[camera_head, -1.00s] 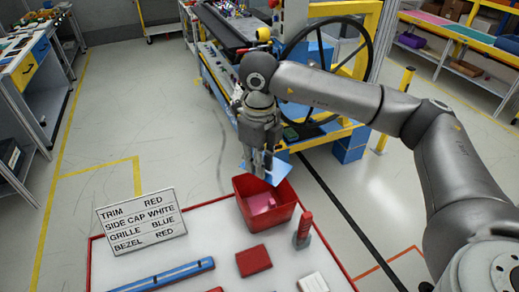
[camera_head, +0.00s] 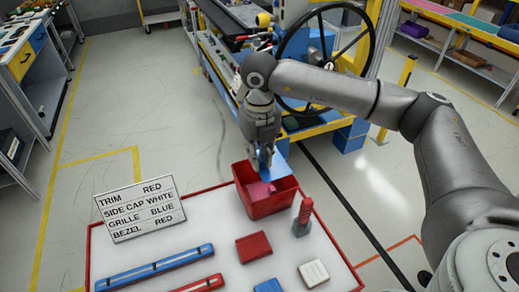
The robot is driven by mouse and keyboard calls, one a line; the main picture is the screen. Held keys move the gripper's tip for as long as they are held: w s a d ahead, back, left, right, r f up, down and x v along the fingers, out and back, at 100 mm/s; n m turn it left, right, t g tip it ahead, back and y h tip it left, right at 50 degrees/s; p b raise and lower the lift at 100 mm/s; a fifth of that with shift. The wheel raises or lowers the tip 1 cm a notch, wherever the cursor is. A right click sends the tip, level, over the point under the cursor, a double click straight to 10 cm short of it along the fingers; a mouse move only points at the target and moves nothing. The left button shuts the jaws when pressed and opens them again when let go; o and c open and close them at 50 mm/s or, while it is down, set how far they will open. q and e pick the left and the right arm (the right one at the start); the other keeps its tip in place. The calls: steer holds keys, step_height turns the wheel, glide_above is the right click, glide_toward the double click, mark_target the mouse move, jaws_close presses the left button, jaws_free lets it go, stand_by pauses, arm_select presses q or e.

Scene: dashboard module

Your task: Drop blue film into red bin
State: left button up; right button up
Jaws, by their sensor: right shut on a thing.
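The blue film (camera_head: 281,164) is a thin flat sheet. My right gripper (camera_head: 266,163) points down and is shut on it, over the back part of the red bin (camera_head: 272,205). The film's lower part is at the bin's opening; I cannot tell how far it reaches inside. The open red bin stands at the back of the white table with something pink (camera_head: 262,191) inside. My left gripper is not in view.
The white red-edged table (camera_head: 200,233) holds a sign (camera_head: 140,208), a blue bar (camera_head: 155,268), a red bar (camera_head: 202,284), a red block (camera_head: 254,247), a white block (camera_head: 313,273) and a red-topped tool (camera_head: 303,217) close to the bin. A workstation with a large wheel (camera_head: 330,60) stands behind.

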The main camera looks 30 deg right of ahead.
steer(key=shift+f, duration=0.5)
steer(key=o, duration=0.8)
steer(key=shift+c, duration=0.2)
step_height(320, 180, up, 12)
